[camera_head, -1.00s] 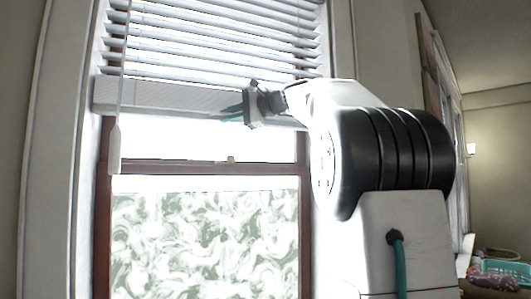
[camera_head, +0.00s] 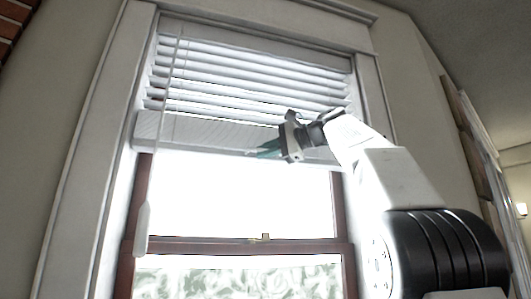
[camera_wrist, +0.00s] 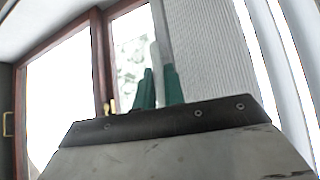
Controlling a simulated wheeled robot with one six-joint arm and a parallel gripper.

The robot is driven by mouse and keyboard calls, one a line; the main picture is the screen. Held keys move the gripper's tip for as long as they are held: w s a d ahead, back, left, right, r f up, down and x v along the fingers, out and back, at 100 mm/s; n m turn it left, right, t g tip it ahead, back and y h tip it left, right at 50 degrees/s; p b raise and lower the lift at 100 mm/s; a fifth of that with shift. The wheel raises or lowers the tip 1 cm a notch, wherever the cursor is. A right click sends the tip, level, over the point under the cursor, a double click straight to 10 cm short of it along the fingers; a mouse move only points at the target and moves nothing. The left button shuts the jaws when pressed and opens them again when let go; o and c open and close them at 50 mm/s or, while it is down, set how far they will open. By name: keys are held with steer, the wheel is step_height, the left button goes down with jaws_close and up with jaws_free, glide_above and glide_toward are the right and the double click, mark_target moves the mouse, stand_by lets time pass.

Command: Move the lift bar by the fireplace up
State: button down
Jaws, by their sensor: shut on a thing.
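The lift bar (camera_head: 205,131) is the thick pale bottom rail of a white window blind, level across the upper part of the window, its right part partly hidden by my gripper. My gripper (camera_head: 268,149) has green fingertips and is at the bar, right of its middle. In the wrist view the bar (camera_wrist: 205,60) is a ribbed pale strip beside the fingers. The green fingers (camera_wrist: 158,88) are shut on its thin pale edge.
Blind slats (camera_head: 250,80) are above the bar, below the window's top frame. A white wand (camera_head: 143,230) hangs at the left. The window's brown sash rail (camera_head: 270,250) is below, with bright clear glass between. Frames lean along the wall at the right.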

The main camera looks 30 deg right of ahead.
steer(key=c, duration=1.5)
jaws_free()
steer(key=shift+a+r, duration=0.1)
steer(key=shift+r, duration=0.2)
steer(key=shift+f, duration=0.1)
steer(key=v, duration=0.7)
steer(key=shift+s+d, duration=0.3)
steer(key=shift+d, duration=0.05)
